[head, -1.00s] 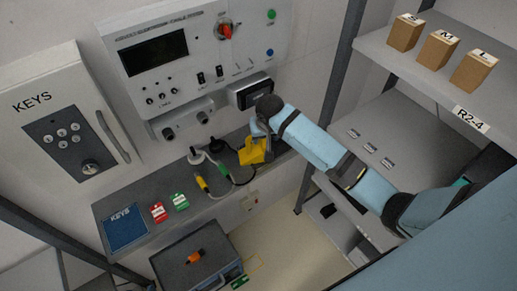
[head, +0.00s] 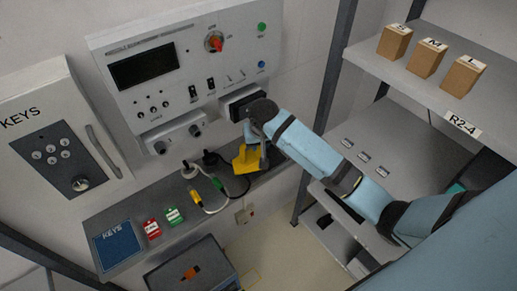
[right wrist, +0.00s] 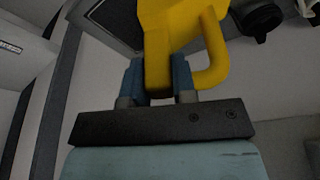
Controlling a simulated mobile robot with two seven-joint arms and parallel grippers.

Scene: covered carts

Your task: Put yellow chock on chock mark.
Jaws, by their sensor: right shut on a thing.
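The yellow chock (head: 246,158) is in my right gripper (head: 262,152), above the right part of the grey bench and below the control panel. In the right wrist view the chock (right wrist: 170,30) is between the two blue fingers of the right gripper (right wrist: 158,78), with its looped handle to the right. A thin yellow outline (head: 252,279) shows on the floor at the bottom, right of the blue-grey case. It may be the chock mark, but I cannot tell for sure. My left gripper is not in view.
The bench (head: 130,203) carries a blue KEYS pad (head: 117,246), red and green tags and cables with plugs near the chock. A case (head: 215,262) with an orange item stands below. A shelf rack (head: 400,150) is at the right. Bare floor (head: 262,235) lies between.

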